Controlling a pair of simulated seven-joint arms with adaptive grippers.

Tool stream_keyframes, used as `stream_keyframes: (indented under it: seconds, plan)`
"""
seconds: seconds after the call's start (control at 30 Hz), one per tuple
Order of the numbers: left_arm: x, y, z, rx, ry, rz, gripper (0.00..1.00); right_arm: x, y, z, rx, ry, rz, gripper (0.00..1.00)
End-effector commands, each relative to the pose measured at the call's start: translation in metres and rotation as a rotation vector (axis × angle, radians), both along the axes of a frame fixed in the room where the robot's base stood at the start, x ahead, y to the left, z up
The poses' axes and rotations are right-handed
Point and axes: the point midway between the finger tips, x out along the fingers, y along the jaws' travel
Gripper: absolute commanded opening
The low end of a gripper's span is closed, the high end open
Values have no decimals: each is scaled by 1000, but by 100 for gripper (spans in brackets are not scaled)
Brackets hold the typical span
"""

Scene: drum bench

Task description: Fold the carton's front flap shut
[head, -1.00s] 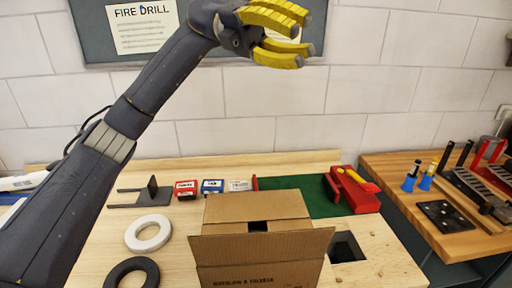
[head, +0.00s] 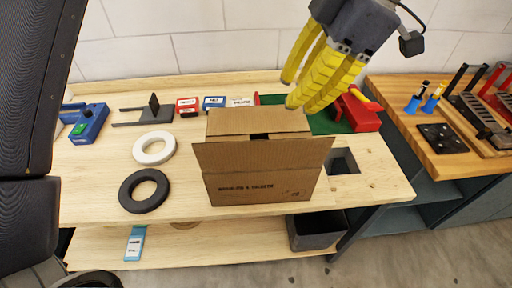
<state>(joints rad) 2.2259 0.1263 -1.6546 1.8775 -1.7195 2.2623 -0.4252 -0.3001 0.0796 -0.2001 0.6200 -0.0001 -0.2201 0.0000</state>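The brown cardboard carton (head: 260,190) stands on the wooden bench, its printed front face towards me. Its front flap (head: 262,156) is open, tilted up and outward along the front edge. Another flap (head: 258,121) lies over the top behind it, with a small dark gap between the two.
A white ring (head: 141,155) and a black ring (head: 131,200) lie left of the carton. Small labelled boxes (head: 214,103) stand behind it. A red tool block (head: 358,112) on a green mat and a square hole (head: 343,161) are to the right. The bench's front strip is clear.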

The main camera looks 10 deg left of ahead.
Motion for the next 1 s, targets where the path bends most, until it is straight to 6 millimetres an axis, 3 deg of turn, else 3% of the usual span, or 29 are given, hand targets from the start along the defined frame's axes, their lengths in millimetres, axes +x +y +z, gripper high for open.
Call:
stream_keyframes:
  seconds: [0.17, 0.7, 1.0]
  plan:
    - [0, 7, -15, 8, -1, 0, 24, 0, 2, 0, 1, -1, -1, 0]
    - [0, 45, -102, 4, 2, 2, 24, 0, 1, 0, 1, -1, -1, 0]
    - [0, 62, -141, 3, 0, 2, 24, 0, 0, 0, 0, 0, 0, 0]
